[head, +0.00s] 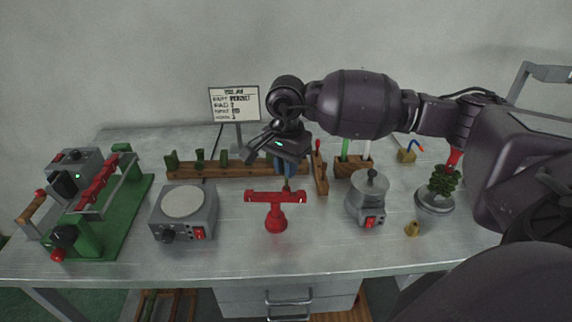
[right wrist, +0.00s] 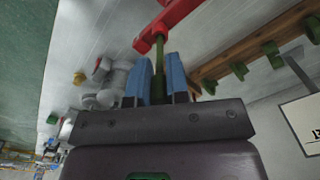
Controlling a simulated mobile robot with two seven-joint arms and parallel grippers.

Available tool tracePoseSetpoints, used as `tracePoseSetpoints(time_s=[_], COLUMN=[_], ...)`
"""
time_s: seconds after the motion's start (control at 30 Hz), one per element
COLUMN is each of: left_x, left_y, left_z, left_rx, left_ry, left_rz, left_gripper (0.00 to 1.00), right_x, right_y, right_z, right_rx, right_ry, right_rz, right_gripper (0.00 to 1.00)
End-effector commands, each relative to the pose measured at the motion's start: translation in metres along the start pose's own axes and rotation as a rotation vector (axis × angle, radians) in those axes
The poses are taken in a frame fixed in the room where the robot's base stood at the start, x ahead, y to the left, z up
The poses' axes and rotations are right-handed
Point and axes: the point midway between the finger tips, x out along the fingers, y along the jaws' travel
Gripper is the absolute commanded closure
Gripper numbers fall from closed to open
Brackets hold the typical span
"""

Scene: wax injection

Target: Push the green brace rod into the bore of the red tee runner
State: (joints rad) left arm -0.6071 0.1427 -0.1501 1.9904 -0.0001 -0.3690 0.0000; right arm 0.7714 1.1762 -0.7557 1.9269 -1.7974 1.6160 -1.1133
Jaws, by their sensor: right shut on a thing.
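The red tee runner (head: 276,212) stands upright on the bench, its crossbar level on a stem with a round foot. My right gripper (head: 284,168) hangs just behind and above the crossbar. In the right wrist view its blue fingers (right wrist: 161,82) are shut on the green brace rod (right wrist: 159,68). The rod's far end meets the red tee runner (right wrist: 170,22) at its bar; I cannot tell whether it is inside the bore or how deep. In the head view the rod is mostly hidden by the gripper. My left gripper is not in view.
A wooden rack (head: 205,170) with green pegs runs behind the tee. A grey hotplate (head: 184,212) stands left, a grey pot (head: 369,197) right. A green-based fixture (head: 128,205) is at far left. A sign (head: 234,104) stands behind. Bench in front of the tee is clear.

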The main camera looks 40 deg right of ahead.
Motion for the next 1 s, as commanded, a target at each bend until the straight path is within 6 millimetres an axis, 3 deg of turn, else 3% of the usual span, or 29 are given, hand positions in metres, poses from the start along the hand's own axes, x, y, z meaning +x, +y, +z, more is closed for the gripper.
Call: tracePoseSetpoints(time_s=[0.8, 0.83, 1.0], left_x=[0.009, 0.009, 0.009], left_y=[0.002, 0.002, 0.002], left_z=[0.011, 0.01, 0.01], left_rx=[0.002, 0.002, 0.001], left_ry=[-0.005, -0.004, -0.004], left_rz=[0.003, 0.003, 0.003], left_gripper=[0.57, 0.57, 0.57], right_x=[0.017, 0.016, 0.015], right_y=[0.0, 0.0, 0.0], right_z=[0.0, 0.0, 0.0], right_rx=[0.0, 0.0, 0.0], right_ry=[0.0, 0.0, 0.0], right_rz=[0.0, -0.001, -0.001], right_gripper=[1.0, 0.8, 0.54])
